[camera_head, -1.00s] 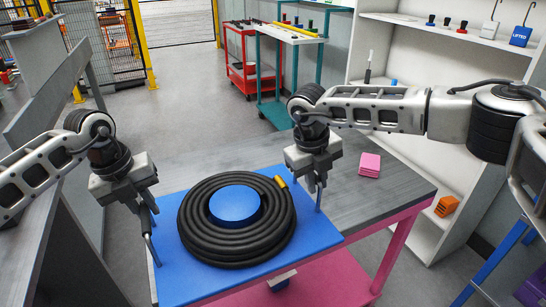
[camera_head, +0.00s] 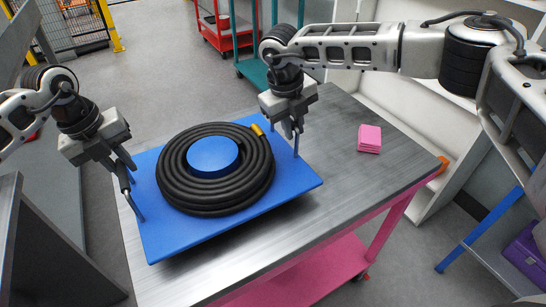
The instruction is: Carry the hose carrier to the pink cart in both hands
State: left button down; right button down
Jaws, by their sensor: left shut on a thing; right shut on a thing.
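The hose carrier (camera_head: 285,193) is a flat blue board with a round blue hub (camera_head: 213,157) and a coiled black hose (camera_head: 262,180) with a yellow end. It is over the grey top of the pink cart (camera_head: 320,245); I cannot tell whether it touches the top. My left gripper (camera_head: 137,205) is shut at the board's left edge, on what looks like an upright handle. My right gripper (camera_head: 296,145) is shut at the board's far right edge in the same way. The fingertips are small and partly hidden.
A stack of pink pads (camera_head: 369,139) lies on the cart top, right of the carrier. A white shelf (camera_head: 405,125) stands behind on the right. A teal cart and a red cart (camera_head: 225,35) stand at the back. Grey furniture (camera_head: 40,255) is at the left. The cart's front right top is clear.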

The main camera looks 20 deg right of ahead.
aim_at(138, 188)
pick_arm(q)
jog(key=shift+w+f, duration=0.1)
pick_arm(e)
jog(key=shift+w+f, duration=0.1)
jog(key=shift+f, duration=0.05)
